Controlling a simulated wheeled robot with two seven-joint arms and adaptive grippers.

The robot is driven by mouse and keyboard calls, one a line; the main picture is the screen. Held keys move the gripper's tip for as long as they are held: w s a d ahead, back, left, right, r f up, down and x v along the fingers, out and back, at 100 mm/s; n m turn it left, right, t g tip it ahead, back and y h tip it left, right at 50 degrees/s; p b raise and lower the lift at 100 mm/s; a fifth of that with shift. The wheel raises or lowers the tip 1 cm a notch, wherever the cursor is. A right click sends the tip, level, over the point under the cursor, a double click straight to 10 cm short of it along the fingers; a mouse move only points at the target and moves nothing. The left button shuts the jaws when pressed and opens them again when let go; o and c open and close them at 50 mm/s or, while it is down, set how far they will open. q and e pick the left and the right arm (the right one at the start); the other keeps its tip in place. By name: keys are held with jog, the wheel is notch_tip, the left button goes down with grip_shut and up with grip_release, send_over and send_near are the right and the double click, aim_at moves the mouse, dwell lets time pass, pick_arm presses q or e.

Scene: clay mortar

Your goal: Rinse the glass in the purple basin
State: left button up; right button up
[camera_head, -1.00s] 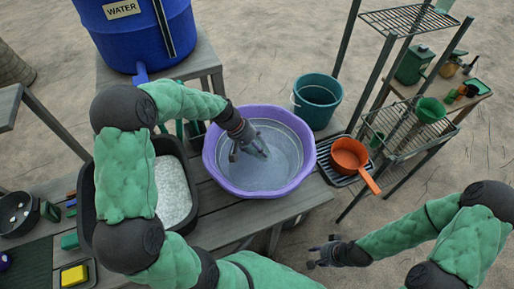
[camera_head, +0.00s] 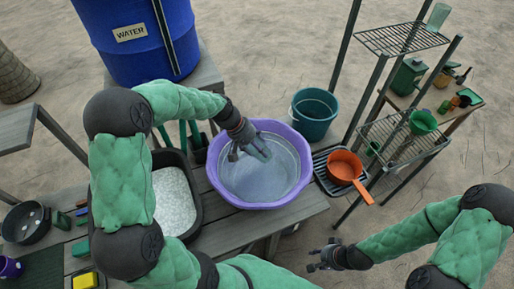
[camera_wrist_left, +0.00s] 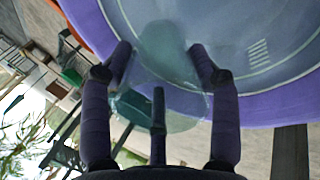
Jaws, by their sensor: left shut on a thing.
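The purple basin (camera_head: 306,172) stands on the grey wooden bench with water in it. My left gripper (camera_head: 250,152) reaches into the basin from above. In the left wrist view its fingers (camera_wrist_left: 160,75) are shut on a clear, greenish glass (camera_wrist_left: 165,105), which is over or in the water inside the basin. The waterline on the glass cannot be told, and the glass is hard to make out in the head view. My right gripper (camera_head: 318,259) is empty with its fingers apart, in front of the bench at the lower right.
A blue water barrel (camera_head: 125,45) stands behind the bench. A black tub of white grains (camera_head: 174,200) sits left of the basin. A teal bucket (camera_head: 314,115), an orange pan (camera_head: 345,167) on a black rack, and a wire shelf (camera_head: 400,140) stand to the right.

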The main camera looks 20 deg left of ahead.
aim_at(262, 143)
pick_arm(q)
jog(key=shift+r+p, duration=1.9)
jog(key=shift+r, duration=0.95)
